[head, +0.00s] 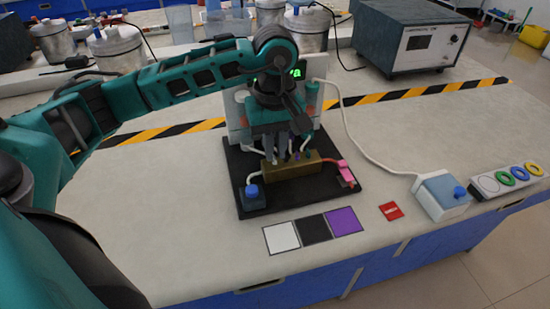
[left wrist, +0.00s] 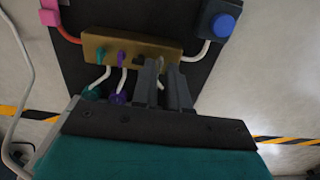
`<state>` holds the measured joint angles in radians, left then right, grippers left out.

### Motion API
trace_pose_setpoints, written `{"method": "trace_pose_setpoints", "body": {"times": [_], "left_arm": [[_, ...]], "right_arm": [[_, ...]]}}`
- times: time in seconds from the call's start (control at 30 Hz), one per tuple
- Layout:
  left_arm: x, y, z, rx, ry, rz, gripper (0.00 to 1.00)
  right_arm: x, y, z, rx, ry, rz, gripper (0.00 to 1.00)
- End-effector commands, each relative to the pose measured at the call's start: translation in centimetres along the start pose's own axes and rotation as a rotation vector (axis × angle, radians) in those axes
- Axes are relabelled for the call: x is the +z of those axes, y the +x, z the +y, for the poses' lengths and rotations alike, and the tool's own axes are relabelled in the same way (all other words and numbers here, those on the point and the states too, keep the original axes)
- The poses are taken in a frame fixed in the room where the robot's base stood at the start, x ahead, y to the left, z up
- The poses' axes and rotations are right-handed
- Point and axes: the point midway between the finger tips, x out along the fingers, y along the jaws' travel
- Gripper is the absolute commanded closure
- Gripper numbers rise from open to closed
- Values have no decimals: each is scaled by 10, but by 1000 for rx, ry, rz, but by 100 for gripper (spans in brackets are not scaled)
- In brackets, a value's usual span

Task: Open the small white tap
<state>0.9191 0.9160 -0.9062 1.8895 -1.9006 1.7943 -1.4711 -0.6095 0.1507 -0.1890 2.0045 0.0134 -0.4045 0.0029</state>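A brass manifold block (head: 292,167) lies on a black base board (head: 310,192). In the left wrist view the block (left wrist: 110,45) carries a teal tap (left wrist: 99,54) and a purple tap (left wrist: 121,56), with pale tubes below. My left gripper (head: 277,153) points down at the left part of the block. In the left wrist view its two dark fingers (left wrist: 164,68) reach the block's edge beside the purple tap, with a narrow gap between them and a white tube behind. The small white tap is not clearly visible; the fingers seem to cover its place. My right gripper is out of view.
A blue button box (head: 252,194) sits at the board's left corner and a pink connector (head: 346,173) at its right. White, black and purple squares (head: 313,227) lie in front.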

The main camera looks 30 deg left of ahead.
Motion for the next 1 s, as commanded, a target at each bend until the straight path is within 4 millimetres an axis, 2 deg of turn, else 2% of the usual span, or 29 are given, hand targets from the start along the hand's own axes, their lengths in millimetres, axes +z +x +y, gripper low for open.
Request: {"method": "trace_pose_setpoints", "body": {"times": [0.73, 0.9, 1.0], "left_arm": [[0, -5, 0, -1, 0, 0, 86], [0, -5, 0, 0, 0, 0, 100], [0, -5, 0, 0, 0, 0, 100]], "right_arm": [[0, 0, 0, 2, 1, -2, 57], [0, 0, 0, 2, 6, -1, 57], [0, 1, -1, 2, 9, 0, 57]]}}
